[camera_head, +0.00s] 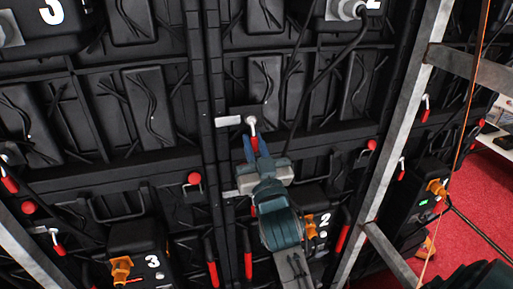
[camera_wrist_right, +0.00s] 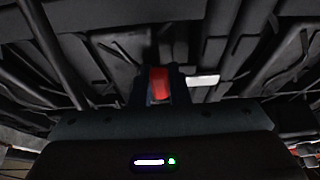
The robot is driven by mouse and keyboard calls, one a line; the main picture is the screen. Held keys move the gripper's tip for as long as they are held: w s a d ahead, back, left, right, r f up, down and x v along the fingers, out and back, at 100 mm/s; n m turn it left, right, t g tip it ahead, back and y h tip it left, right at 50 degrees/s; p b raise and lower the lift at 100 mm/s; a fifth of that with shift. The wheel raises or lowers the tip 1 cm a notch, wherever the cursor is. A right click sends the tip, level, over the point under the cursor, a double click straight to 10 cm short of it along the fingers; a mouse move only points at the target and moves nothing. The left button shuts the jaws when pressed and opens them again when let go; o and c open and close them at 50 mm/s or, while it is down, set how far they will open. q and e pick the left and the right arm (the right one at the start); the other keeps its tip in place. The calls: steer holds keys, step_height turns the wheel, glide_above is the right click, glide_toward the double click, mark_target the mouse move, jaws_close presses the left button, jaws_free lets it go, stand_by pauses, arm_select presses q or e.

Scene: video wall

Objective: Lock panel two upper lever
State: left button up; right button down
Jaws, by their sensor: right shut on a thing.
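The lever (camera_head: 252,123) is on the black back frame of the video wall, near the middle of the head view. It has a short metal shank at the top and a red handle that hangs down. My right gripper (camera_head: 258,148) reaches up from below and is shut on the red handle, its blue fingers hiding part of it. In the right wrist view the red handle (camera_wrist_right: 159,83) sits between the dark fingers. A box marked 2 (camera_head: 318,222) is below, to the right of the gripper. My left gripper is not in view.
A white plate (camera_head: 228,121) is left of the lever. Other red-handled levers (camera_head: 195,178) are on the wall. A box marked 3 (camera_head: 140,250) is at lower left. A black cable (camera_head: 318,85) hangs close right of the lever. A metal post (camera_head: 400,125) stands to the right.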

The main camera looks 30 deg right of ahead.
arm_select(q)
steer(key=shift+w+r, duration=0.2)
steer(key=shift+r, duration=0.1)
arm_select(e)
steer(key=c, duration=1.4)
jaws_free()
steer(key=shift+w, duration=0.1)
